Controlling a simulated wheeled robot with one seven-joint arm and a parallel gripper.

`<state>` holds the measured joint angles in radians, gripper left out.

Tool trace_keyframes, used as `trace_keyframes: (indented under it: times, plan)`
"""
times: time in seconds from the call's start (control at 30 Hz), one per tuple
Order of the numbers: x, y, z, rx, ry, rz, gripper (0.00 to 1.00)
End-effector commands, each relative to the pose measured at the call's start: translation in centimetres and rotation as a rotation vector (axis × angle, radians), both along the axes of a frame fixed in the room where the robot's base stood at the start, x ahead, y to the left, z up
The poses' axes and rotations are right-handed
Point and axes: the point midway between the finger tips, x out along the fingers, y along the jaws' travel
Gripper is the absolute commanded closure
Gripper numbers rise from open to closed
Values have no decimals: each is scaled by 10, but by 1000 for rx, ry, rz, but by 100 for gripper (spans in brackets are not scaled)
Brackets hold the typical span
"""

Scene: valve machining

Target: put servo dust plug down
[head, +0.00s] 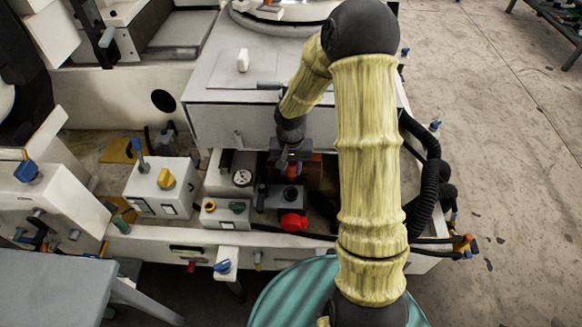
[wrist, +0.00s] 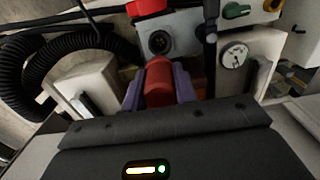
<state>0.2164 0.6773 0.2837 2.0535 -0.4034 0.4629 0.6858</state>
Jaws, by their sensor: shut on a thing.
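The servo dust plug is a red rounded piece (wrist: 158,80) between the two purple-grey fingers of my gripper (wrist: 159,90) in the wrist view. My gripper is shut on it. In the head view my gripper (head: 291,162) points down over the machine bench, with a bit of red (head: 292,171) showing at its tip. Whether the plug touches anything below is hidden.
A red knob (head: 293,221) sits on the block's near side. A round gauge (head: 242,177) and a box with a green knob (head: 238,207) stand to the left. A white box with a yellow knob (head: 166,179) is further left. Black corrugated hoses (head: 430,190) run on the right.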

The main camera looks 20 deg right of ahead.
Motion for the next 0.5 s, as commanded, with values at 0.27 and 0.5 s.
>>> trace_keyframes:
  times: [0.27,0.5]
  plan:
    - [5,0,-6,1,2,61,95]
    - [22,0,-24,1,1,300,95]
